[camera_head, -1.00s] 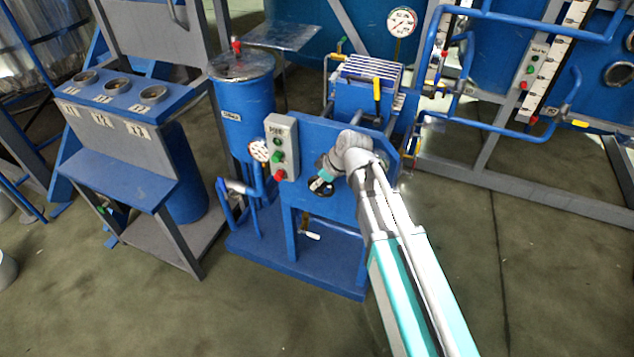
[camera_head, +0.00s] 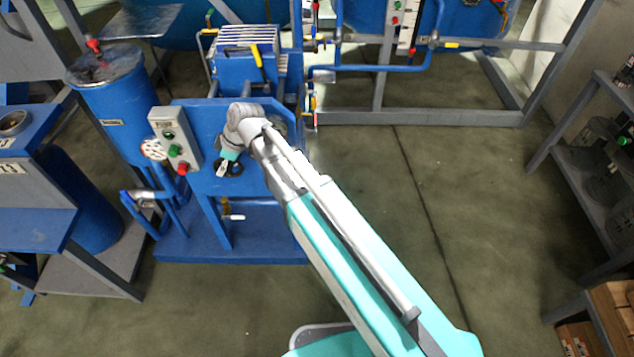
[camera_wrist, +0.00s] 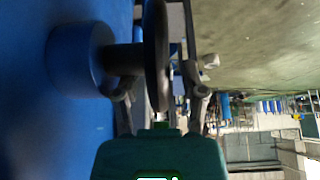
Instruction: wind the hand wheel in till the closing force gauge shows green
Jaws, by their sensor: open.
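The black hand wheel (camera_head: 236,170) is on the front plate of the blue press, partly hidden by my wrist. In the wrist view the wheel (camera_wrist: 157,60) shows edge-on as a dark disc on a shaft from a blue boss (camera_wrist: 75,60). My gripper (camera_head: 228,163) is at the wheel. In the wrist view my gripper (camera_wrist: 162,98) is open, with a finger on each side of the rim; I cannot tell whether either touches it. A round white gauge (camera_head: 153,149) is left of the control box; its pointer is too small to read. I cannot tell whether it is the closing force gauge.
The control box (camera_head: 174,140) with green and red buttons stands close left of my wrist. A blue tank (camera_head: 115,95) is further left. A shelf rack (camera_head: 590,160) is at the right. The floor (camera_head: 430,200) between is clear.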

